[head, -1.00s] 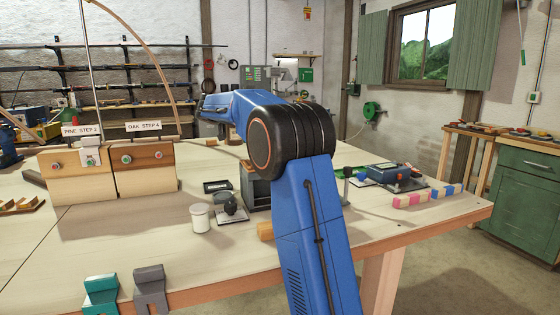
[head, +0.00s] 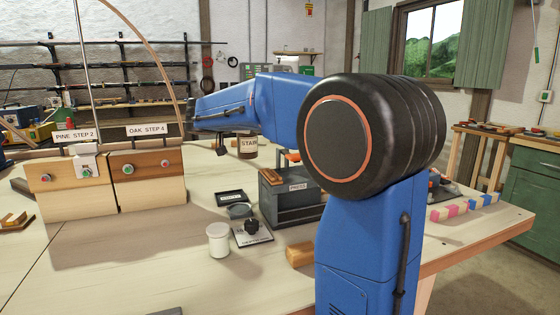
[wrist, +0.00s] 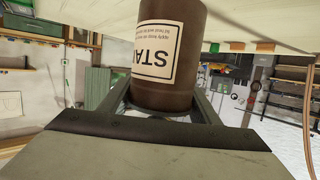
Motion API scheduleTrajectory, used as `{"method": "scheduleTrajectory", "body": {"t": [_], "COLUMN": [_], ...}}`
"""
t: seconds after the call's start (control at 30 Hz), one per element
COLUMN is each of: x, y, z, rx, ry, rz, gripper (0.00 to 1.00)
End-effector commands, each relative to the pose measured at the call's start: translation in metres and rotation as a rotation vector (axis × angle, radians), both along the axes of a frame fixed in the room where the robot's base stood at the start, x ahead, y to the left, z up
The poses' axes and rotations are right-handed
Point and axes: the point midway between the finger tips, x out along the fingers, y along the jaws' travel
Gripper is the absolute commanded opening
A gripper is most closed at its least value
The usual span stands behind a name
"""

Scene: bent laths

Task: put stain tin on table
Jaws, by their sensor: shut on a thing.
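The stain tin (head: 248,148) is a brown cylinder with a cream STAIN label. In the head view it shows beside my gripper (head: 222,148), above the far part of the pale wooden table (head: 120,270). In the wrist view the tin (wrist: 168,75) fills the space between the fingers of my gripper (wrist: 163,98), which is shut on it. Its label is upside down there, as is the room, so the tin is upright. Its far end reaches the pale surface at the picture's top; I cannot tell whether they touch.
A grey press (head: 290,198), a white cup (head: 218,238) and a black-knobbed device (head: 252,232) stand near my arm. Wooden blocks labelled PINE STEP 2 (head: 70,195) and OAK STEP 4 (head: 148,185) stand at left.

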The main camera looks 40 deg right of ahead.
Motion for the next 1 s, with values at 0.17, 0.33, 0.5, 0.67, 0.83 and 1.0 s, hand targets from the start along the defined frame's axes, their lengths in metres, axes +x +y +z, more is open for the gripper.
{"method": "scheduleTrajectory", "body": {"t": [0.17, 0.33, 0.5, 0.67, 0.83, 1.0], "x": [0.001, 0.001, 0.001, 0.001, 0.001, 0.001], "y": [0.0, 0.0, 0.0, 0.0, 0.0, 0.0], "z": [-0.031, -0.047, -0.056, -0.075, -0.087, -0.087], "rx": [-0.001, 0.0, 0.0, 0.001, 0.001, 0.001], "ry": [0.004, 0.003, 0.002, 0.003, 0.001, 0.001], "rz": [0.001, 0.001, 0.002, 0.002, 0.002, 0.002], "gripper": [0.28, 0.28, 0.28, 0.28, 0.28, 0.28]}}
